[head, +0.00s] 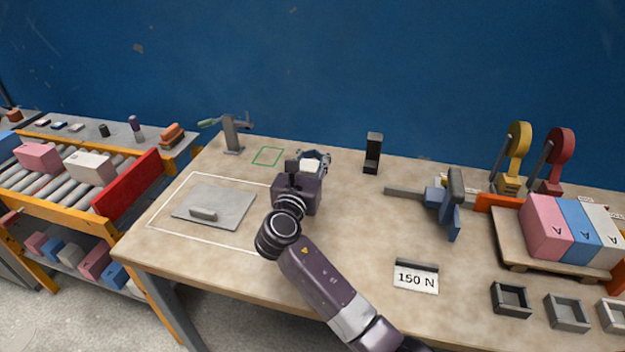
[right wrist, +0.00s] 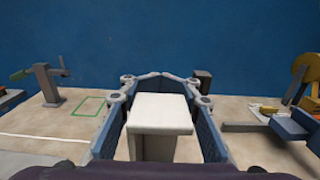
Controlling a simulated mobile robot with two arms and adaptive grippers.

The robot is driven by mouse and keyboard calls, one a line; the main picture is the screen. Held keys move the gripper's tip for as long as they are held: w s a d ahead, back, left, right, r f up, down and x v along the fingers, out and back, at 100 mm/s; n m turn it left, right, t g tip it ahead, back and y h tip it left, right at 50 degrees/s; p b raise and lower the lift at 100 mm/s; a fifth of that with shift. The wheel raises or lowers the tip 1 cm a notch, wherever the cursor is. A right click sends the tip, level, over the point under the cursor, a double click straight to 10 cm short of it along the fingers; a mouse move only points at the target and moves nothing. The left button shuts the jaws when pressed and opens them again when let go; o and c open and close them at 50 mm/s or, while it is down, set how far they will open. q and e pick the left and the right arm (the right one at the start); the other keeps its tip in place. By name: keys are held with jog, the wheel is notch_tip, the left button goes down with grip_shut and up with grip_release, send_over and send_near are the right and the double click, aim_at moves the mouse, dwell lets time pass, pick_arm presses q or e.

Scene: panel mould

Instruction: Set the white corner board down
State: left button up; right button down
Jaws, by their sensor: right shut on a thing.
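The white corner board (head: 310,166) is a small white piece held in my right gripper (head: 314,160), over the back middle of the table. In the right wrist view the board (right wrist: 160,112) shows a flat top and a front face below it, between the two blue finger pads of the gripper (right wrist: 160,100). The gripper is shut on it. The board's lower end is hidden, so I cannot tell whether it touches the table. My left gripper is not in view.
A green square outline (head: 267,156) lies left of the gripper, bare inside. A grey plate with a handle (head: 216,207) lies within a white outline. A grey post (head: 231,134) stands behind; a black block (head: 373,153) and a blue clamp (head: 448,205) stand to the right.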

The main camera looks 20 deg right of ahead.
notch_tip(320, 180, down, 2)
jog(key=shift+f, duration=0.1)
notch_tip(320, 180, down, 4)
jog(key=shift+f+b, duration=0.25)
jog(key=shift+b, duration=0.1)
jog(key=c, duration=1.4)
grip_release()
jog(key=shift+f, duration=0.1)
jog(key=shift+c, duration=0.2)
jog(key=v, duration=1.2)
jog(key=shift+b, duration=0.4)
